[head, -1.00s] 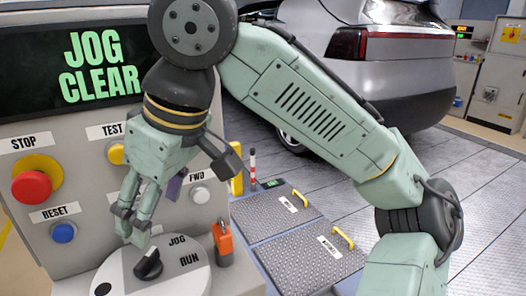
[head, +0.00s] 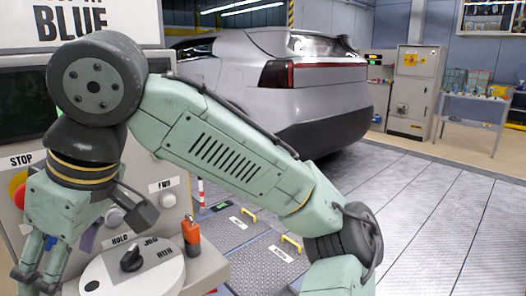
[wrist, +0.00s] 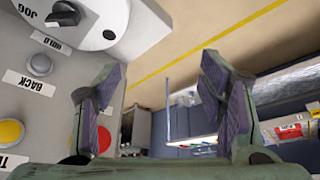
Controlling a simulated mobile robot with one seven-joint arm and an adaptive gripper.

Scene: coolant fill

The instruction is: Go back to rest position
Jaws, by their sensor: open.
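My gripper (head: 42,268) is at the lower left of the head view, in front of the grey control panel (head: 150,172). In the wrist view my gripper (wrist: 163,78) has its two dark-padded fingers spread wide, with nothing between them. The selector dial (head: 155,278) with its black knob (head: 131,258) lies to the right of my gripper, apart from it. In the wrist view the knob (wrist: 63,14) is at the upper left, clear of the fingers. My arm partly hides the panel and its buttons.
A silver car (head: 225,75) stands behind my arm. Floor plates with yellow handles (head: 290,243) lie right of the panel. An orange padlock-like piece (head: 191,232) stands by the dial. The floor at right is open up to a grey cabinet (head: 415,85) and a table (head: 475,98).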

